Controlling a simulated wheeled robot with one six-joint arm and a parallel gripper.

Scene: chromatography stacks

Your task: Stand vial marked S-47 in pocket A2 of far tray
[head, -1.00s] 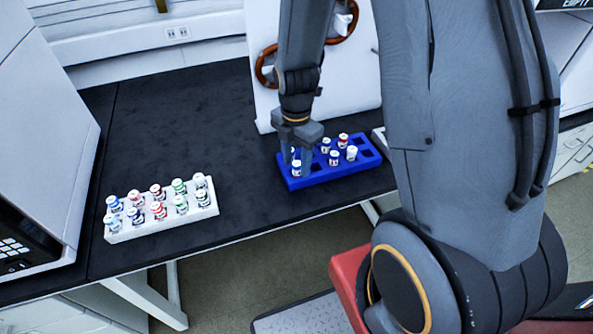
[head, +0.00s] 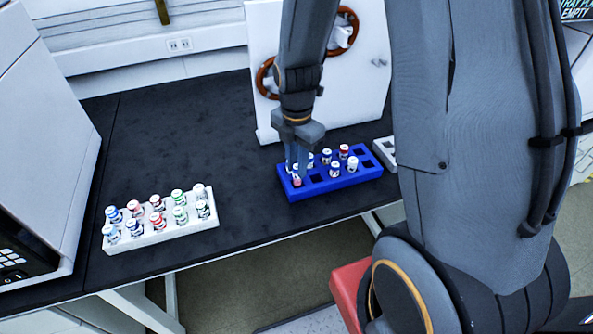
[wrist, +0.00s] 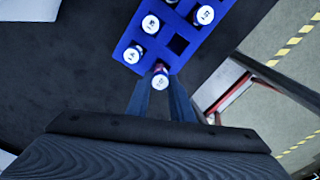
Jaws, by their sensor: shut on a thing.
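My gripper (head: 297,176) points down at the left end of the blue tray (head: 345,181). Its fingers are shut on a vial (head: 297,182) with a pale cap, which also shows between the fingertips in the wrist view (wrist: 160,79). The vial looks upright at the tray's corner; how deep it sits in a pocket I cannot tell. Its marking is too small to read, and so are the pocket labels. Other vials stand in the blue tray, including one (wrist: 132,54) beside the held vial. An empty pocket (wrist: 179,45) shows in the wrist view.
A white tray (head: 160,236) with several vials in two rows stands at the left. A grey tray (head: 383,150), partly hidden by my arm, is right of the blue tray. A white panel (head: 350,100) stands behind. The dark bench between the trays is clear.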

